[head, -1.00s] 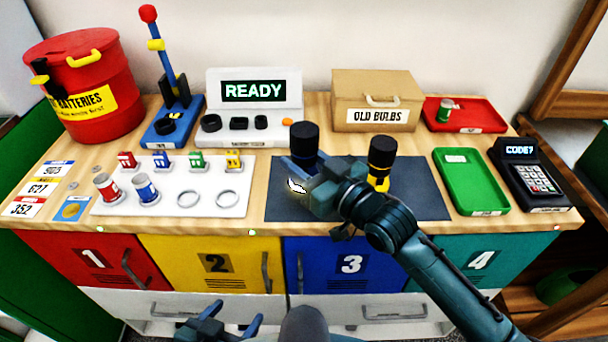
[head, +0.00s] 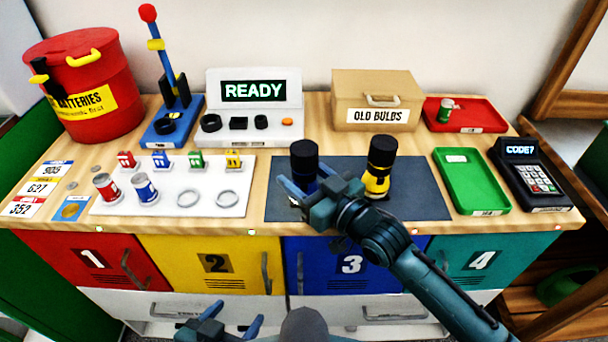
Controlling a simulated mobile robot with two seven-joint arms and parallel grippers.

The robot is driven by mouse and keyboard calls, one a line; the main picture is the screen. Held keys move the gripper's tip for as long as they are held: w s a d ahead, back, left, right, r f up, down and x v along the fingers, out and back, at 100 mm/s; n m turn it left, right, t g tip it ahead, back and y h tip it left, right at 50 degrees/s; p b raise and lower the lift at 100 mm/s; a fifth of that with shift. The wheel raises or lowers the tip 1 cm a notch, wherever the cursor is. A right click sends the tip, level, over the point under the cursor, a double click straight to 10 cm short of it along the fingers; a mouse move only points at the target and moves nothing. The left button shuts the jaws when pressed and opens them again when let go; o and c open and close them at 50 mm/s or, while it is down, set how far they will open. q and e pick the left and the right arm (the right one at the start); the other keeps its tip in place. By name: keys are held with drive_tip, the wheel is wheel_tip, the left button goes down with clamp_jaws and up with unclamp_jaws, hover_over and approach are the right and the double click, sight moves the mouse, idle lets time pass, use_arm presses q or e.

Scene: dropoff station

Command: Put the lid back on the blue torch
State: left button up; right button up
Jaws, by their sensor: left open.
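The black lid (head: 304,154) is upright over the dark mat, left of the yellow torch. The blue torch (head: 309,185) shows as a dark blue strip just under it; the rest is hidden behind my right gripper. My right gripper (head: 301,174) comes from the front right, with its fingers on either side of the black lid, and appears shut on it. The lid looks in line with the torch; whether it is fully seated cannot be seen. My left gripper (head: 234,318) is open and empty, low in front of the cabinet.
The yellow torch (head: 379,180) with a black top stands close to the right on the dark mat (head: 424,195). A green tray (head: 470,190) and a keypad terminal (head: 528,175) lie further right. A white board (head: 225,200) with cans and rings is left. The OLD BULBS box (head: 377,98) stands behind.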

drive_tip(key=shift+o, duration=0.4)
drive_tip(key=shift+r, duration=0.15)
drive_tip(key=v, duration=1.2)
drive_tip(key=shift+b, duration=0.3)
